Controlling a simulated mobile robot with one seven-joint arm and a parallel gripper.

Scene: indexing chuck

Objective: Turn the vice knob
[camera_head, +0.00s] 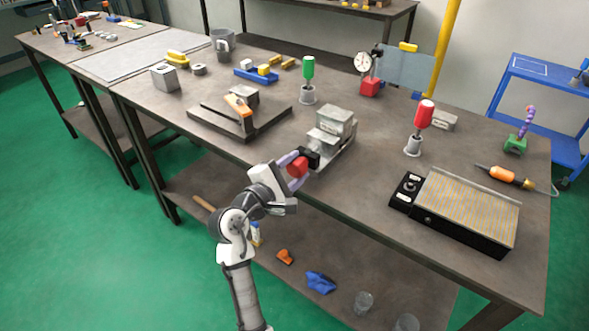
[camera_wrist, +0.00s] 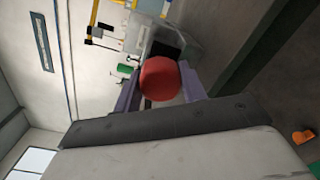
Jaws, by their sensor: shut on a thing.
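The vice (camera_head: 331,130) is a grey metal block on a base near the front edge of the workbench. Its red round knob (camera_head: 298,167) faces the front, beside a black part. My gripper (camera_head: 295,160) has purple fingers and is at the knob. In the wrist view the red knob (camera_wrist: 159,79) sits between the two purple fingers, one on each side, and they are shut on it. The vice body (camera_wrist: 178,36) is behind the knob in the wrist view, partly hidden by it.
A red-handled tool (camera_head: 423,114) and a black box with a ribbed top (camera_head: 465,210) stand to the right. A green-handled tool (camera_head: 308,80) stands behind the vice. A dark plate with an orange-handled part (camera_head: 238,106) lies to the left. The lower shelf (camera_head: 330,250) holds loose items.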

